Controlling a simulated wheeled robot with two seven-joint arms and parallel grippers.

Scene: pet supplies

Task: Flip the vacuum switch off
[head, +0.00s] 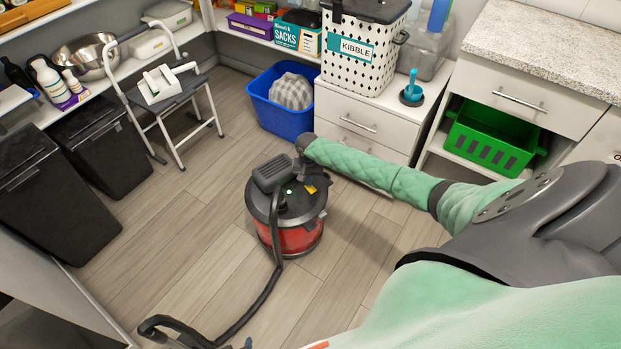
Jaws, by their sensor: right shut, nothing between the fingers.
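The vacuum (298,238) stands upright on the floor in the middle of the head view. It has a red drum, a dark lid and a grey motor housing (272,172). A yellow label (311,189) and a small pale spot show on the lid; I cannot tell which mark is the switch. My right arm reaches in from the right in a mint green sleeve. My right gripper (303,145) is shut and empty, above and just behind the vacuum's lid in the picture. I cannot tell whether it touches the vacuum. My left gripper is not in view.
The vacuum's black hose (254,306) runs toward the bottom edge. A step stool (172,100) and black bins (55,200) stand left. A blue bin (265,110) and white drawers (350,115) stand behind. Floor left of the vacuum is clear.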

